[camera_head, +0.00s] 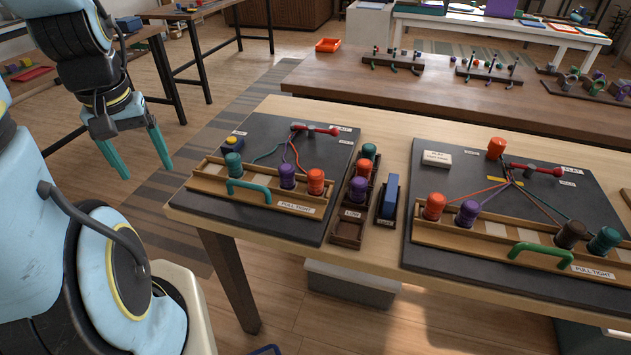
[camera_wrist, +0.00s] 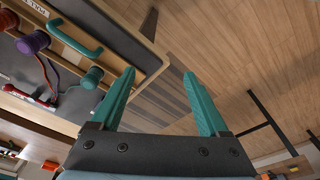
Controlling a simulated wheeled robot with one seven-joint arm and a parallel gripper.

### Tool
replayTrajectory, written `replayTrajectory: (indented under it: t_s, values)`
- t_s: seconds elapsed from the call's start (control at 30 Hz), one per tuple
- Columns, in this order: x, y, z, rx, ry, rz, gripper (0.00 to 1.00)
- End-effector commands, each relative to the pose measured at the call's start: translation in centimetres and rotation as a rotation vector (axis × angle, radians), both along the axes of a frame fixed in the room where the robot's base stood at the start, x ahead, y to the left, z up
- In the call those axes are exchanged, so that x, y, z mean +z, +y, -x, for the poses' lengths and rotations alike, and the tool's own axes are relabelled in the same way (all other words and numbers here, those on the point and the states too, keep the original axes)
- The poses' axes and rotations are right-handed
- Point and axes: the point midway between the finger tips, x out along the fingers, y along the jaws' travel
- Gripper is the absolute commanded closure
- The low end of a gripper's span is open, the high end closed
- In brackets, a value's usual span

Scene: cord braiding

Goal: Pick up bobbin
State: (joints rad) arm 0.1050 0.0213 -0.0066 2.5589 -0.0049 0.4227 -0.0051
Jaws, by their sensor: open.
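My gripper (camera_head: 138,154) is open and empty, off the left side of the table and apart from every bobbin; its teal fingers also show in the wrist view (camera_wrist: 164,102). On the left braiding board (camera_head: 262,135), a teal bobbin (camera_head: 234,165), a purple bobbin (camera_head: 287,176) and an orange bobbin (camera_head: 316,182) stand in a wooden rack with cords running to a red lever (camera_head: 318,130). The wrist view shows a teal bobbin (camera_wrist: 92,77) and a purple bobbin (camera_wrist: 33,43). The right board holds orange (camera_head: 434,206), purple (camera_head: 467,213), brown (camera_head: 570,234) and teal (camera_head: 605,240) bobbins.
A tray of bobbins (camera_head: 347,229) stands between the boards, beside a tray with a blue block (camera_head: 389,196). Green handles (camera_head: 249,188) rise from the racks. A second table (camera_head: 440,95) stands behind. The space around my gripper is clear.

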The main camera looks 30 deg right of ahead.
Motion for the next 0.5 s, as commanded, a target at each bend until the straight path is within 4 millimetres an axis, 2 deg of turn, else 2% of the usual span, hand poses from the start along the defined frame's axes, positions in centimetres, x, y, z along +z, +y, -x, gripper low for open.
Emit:
replayTrajectory:
  t_s: [0.07,0.17,0.27,0.33,0.5]
  values:
    - [0.1,-0.9,-0.3,-0.030,0.003,0.000,0.21]
    - [0.2,-3.7,-1.0,-0.119,0.015,-0.004,0.21]
    - [0.4,-8.4,-1.5,-0.261,0.034,-0.012,0.21]
    - [0.5,-12.3,-1.3,-0.375,0.051,-0.019,0.21]
    - [0.8,-21.4,0.9,-0.636,0.086,-0.044,0.21]
